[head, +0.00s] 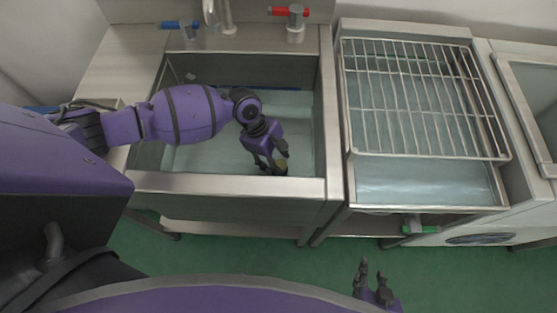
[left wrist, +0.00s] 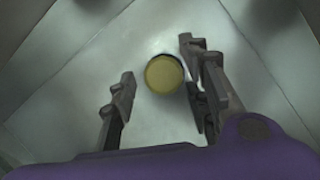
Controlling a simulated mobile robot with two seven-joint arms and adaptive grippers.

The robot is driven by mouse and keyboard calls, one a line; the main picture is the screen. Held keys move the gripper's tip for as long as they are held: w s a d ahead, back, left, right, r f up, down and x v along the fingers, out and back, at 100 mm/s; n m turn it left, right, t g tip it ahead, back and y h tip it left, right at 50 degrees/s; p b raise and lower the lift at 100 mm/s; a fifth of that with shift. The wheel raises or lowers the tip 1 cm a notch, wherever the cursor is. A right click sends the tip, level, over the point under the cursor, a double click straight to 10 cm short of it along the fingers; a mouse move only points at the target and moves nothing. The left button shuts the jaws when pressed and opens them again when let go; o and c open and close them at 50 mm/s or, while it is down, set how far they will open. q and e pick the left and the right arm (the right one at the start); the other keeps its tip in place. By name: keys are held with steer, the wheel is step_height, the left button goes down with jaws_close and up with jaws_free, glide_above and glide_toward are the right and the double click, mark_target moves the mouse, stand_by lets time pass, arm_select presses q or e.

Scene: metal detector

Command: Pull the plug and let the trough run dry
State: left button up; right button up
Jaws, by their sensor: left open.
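The trough (head: 230,184) is a steel sink basin with a pale, bluish-grey inside; I cannot tell how deep any water in it is. A round, olive-yellow plug (left wrist: 164,74) sits low in the trough, and part of it shows in the head view (head: 282,165). My left gripper (head: 270,163) reaches down into the trough. In the left wrist view its fingers (left wrist: 160,95) are open, one on each side of the plug, the right one closer to it. It does not grip the plug. My right gripper (head: 373,281) is at the bottom of the head view, away from the trough.
A blue-handled tap (head: 181,25) and a red-handled tap (head: 291,12) stand behind the trough, with a spout between them. To the right is a second basin under a wire rack (head: 425,100), with a green-handled valve (head: 418,228) below. The green floor in front is clear.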

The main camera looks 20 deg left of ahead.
arm_select(q)
steer(key=shift+c, duration=0.5)
steer(key=shift+w, duration=0.1)
jaws_close()
